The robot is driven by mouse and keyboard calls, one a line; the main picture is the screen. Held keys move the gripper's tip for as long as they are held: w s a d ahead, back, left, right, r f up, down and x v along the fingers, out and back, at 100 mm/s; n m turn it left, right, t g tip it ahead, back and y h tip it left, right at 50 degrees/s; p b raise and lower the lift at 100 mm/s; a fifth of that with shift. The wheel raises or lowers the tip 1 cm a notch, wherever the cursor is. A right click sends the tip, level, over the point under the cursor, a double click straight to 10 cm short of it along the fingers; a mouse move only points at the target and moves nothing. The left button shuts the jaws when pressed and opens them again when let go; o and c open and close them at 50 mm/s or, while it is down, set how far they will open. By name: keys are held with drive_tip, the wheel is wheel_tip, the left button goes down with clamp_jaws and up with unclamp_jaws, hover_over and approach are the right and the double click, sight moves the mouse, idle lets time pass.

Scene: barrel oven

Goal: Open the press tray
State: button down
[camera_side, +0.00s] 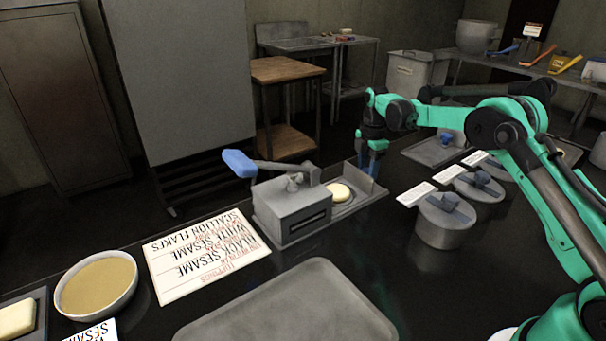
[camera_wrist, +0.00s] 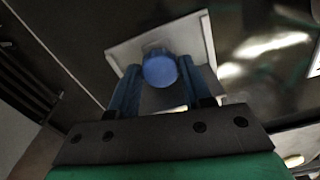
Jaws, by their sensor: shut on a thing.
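The grey press (camera_side: 292,212) stands on the dark counter, its blue-ended lever (camera_side: 240,163) reaching left over it. The press tray (camera_side: 368,192) extends out of the press's right side, with an upright plate at its outer end. A pale round dough piece (camera_side: 339,192) lies on the tray. My gripper (camera_side: 374,165) is at that end plate. In the wrist view, a round blue knob (camera_wrist: 160,70) stands on the pale plate (camera_wrist: 203,40), between my blue fingers (camera_wrist: 160,85), which are shut on it. In the side view the knob is hidden.
Lidded grey pots (camera_side: 444,228) with blue handles stand right of the tray. A large empty grey tray (camera_side: 290,312) lies in front. A label sheet (camera_side: 204,252) and a bowl of seeds (camera_side: 97,285) are at left. Dark counter is clear between press and pots.

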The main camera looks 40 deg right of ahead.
sight(359, 192)
drive_tip(key=shift+c, duration=1.8)
unclamp_jaws()
drive_tip(key=shift+r, duration=2.8)
drive_tip(key=shift+a+r, duration=0.2)
drive_tip(key=shift+r, duration=0.05)
drive_tip(key=s+a+r+m+t, duration=0.3)
drive_tip(key=s+a+r+m, duration=0.4)
drive_tip(key=a+r, duration=0.1)
drive_tip(key=s+a+f+m+t, duration=0.3)
drive_tip(key=s+a+m, duration=0.4)
drive_tip(key=s, duration=0.4)
drive_tip(key=shift+s+f+m+t, duration=0.15)
drive_tip(key=shift+s+m+t, duration=0.35)
drive_tip(key=shift+m, duration=0.4)
